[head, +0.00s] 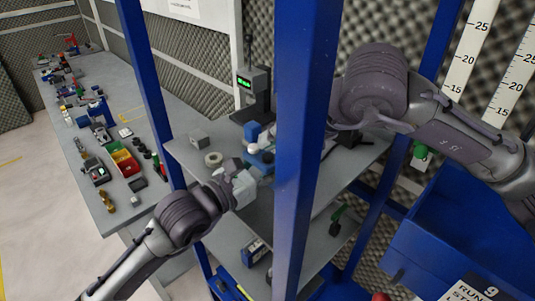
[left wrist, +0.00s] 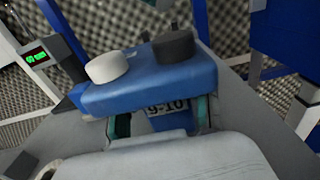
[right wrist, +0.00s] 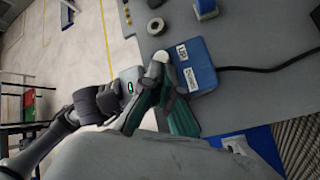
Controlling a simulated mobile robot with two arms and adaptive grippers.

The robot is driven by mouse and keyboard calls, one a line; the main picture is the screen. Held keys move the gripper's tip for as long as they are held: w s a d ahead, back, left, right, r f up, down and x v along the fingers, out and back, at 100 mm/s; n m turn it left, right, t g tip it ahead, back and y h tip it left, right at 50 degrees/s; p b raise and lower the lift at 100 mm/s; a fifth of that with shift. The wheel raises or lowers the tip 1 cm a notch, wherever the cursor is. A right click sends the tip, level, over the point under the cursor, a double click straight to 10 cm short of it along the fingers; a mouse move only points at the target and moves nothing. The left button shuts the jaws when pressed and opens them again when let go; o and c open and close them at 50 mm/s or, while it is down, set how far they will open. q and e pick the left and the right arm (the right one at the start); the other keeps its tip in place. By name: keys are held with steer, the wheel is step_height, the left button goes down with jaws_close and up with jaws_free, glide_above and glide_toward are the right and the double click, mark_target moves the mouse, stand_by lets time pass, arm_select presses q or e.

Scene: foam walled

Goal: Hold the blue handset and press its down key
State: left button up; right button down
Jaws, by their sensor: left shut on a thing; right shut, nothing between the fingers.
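The blue handset (left wrist: 150,82) fills the left wrist view, with a white round key (left wrist: 107,66) and a black round key (left wrist: 175,46) on top. My left gripper (left wrist: 160,123) is shut on it, with teal fingertips at either side of its "9-10" label. In the right wrist view the handset (right wrist: 203,66) shows two small labels beside its keys; the lower seems to read "Down". My right gripper (right wrist: 163,85) is shut and empty, its tips close to the keys. Whether they touch a key cannot be told. In the head view the blue post hides the right fingertips.
A blue frame post (head: 305,130) stands in front of the grey shelf (head: 185,150). A dark cord (right wrist: 270,68) runs right from the handset.

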steer(key=shift+f, duration=0.4)
